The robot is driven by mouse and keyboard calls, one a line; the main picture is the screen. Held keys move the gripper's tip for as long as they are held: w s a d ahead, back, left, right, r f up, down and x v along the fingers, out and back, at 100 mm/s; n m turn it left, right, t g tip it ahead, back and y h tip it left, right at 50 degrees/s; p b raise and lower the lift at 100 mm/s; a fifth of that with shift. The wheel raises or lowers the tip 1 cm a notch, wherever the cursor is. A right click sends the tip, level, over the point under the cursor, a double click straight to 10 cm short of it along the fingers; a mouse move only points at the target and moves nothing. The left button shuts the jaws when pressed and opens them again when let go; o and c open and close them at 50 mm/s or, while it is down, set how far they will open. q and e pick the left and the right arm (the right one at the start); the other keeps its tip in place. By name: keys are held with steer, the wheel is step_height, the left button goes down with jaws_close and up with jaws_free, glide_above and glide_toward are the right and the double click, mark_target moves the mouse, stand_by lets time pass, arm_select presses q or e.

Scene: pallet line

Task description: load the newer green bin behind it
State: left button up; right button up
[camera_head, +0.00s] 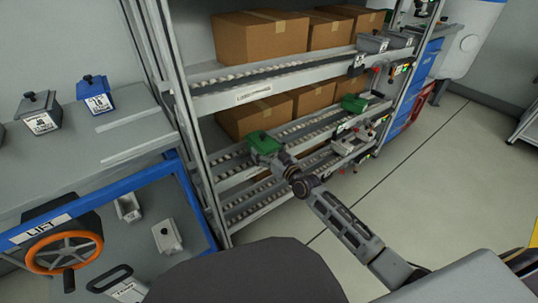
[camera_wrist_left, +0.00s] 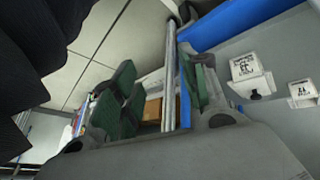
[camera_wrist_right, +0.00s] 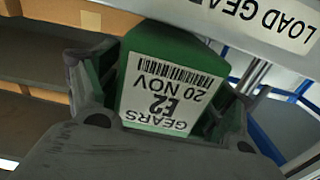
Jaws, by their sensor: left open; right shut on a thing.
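My right gripper (camera_head: 278,157) is shut on a green bin (camera_head: 262,143) at the left end of the rack's middle roller level. In the right wrist view the gripper (camera_wrist_right: 162,85) has a finger on each side of the bin (camera_wrist_right: 175,50), whose white label reads GEARS, E2, 20 NOV, upside down. I cannot tell whether the bin rests on the rollers. Another green bin (camera_head: 353,103) sits on the same level farther right; its label is unreadable. My left gripper (camera_wrist_left: 160,95) is open and seems empty, seen only in the left wrist view.
The rack's upper rail (camera_head: 270,86) runs above the held bin; a LOAD GEARS sign (camera_wrist_right: 285,20) shows close to it. Cardboard boxes (camera_head: 262,36) stand on the rack. At left are a blue bin (camera_head: 97,95), a grey bin (camera_head: 39,113) and an orange handwheel (camera_head: 65,252). Floor at right is clear.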

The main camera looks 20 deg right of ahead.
steer(key=shift+w+a+r, duration=0.1)
steer(key=shift+w+a, duration=0.1)
steer(key=shift+w, duration=0.45)
steer(key=shift+b+x, duration=0.6)
steer(key=shift+x, duration=0.25)
steer(key=shift+b+x, duration=0.4)
steer(key=shift+x, duration=0.4)
steer(key=shift+a+f+b, duration=0.1)
steer(key=shift+f+b, duration=0.45)
steer(key=shift+f, duration=0.15)
arm_select(q)
steer(key=shift+t+h, duration=0.3)
steer(key=shift+t, duration=0.2)
steer(key=f, duration=0.3)
steer(key=d+f, duration=0.1)
steer(key=f, duration=0.1)
steer(key=shift+w+a, duration=0.1)
steer(key=shift+w+r, duration=0.25)
steer(key=shift+w, duration=0.1)
arm_select(e)
steer(key=shift+f, duration=0.1)
arm_select(q)
steer(key=shift+s+f, duration=0.15)
arm_select(e)
steer(key=shift+f, duration=0.1)
arm_select(q)
steer(key=shift+s+f, duration=0.25)
steer(key=shift+s, duration=0.1)
arm_select(e)
steer(key=shift+f, duration=0.15)
